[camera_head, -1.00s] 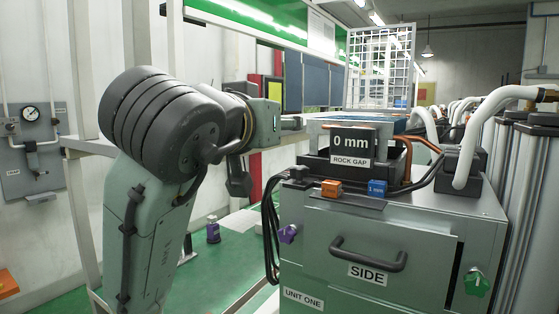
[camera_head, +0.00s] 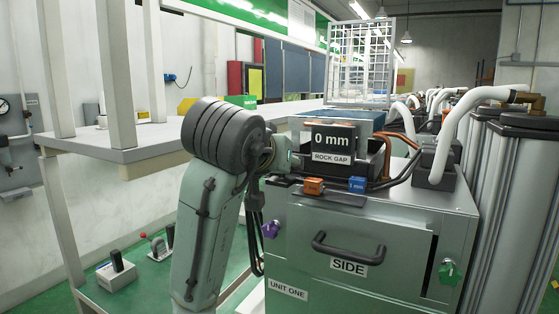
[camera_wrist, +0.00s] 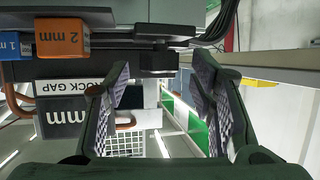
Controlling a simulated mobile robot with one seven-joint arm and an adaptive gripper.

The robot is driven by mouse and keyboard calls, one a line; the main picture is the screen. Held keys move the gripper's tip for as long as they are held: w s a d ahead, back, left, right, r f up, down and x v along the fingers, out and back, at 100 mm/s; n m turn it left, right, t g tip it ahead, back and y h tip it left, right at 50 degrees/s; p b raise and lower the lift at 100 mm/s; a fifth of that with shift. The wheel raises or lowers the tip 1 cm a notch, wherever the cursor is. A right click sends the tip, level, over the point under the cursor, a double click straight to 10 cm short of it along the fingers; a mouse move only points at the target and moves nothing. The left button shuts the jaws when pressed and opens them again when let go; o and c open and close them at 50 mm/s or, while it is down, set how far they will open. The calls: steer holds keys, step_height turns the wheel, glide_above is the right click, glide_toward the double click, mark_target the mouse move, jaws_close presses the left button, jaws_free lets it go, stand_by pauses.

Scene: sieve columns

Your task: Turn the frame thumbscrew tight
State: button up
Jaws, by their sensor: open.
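A dark, blocky knob-like part (camera_wrist: 160,62) shows beyond my fingers in the wrist view, under a flat dark plate; it may be the frame thumbscrew, but I cannot tell surely. My gripper (camera_wrist: 158,92) is open and empty, its two padded fingers spread on either side of the view's middle. The knob-like part lies between the finger lines, farther off, with no contact seen. In the head view my arm reaches to the left top corner of the unit (camera_head: 315,235), and the fingers cannot be made out. The rock-gap display (camera_head: 333,142) reads 0 mm.
An orange block (camera_head: 313,186) and a blue block (camera_head: 357,184) sit on the unit's top front edge. A purple knob (camera_head: 270,229) and a green knob (camera_head: 449,272) are on its front, beside the SIDE handle (camera_head: 347,250). White hoses (camera_head: 446,140) run at right.

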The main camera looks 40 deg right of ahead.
steer(key=shift+w+d+f, duration=0.1)
steer(key=shift+d+f, duration=0.05)
steer(key=shift+d, duration=0.05)
steer(key=shift+c, duration=0.4)
steer(key=c, duration=1.1)
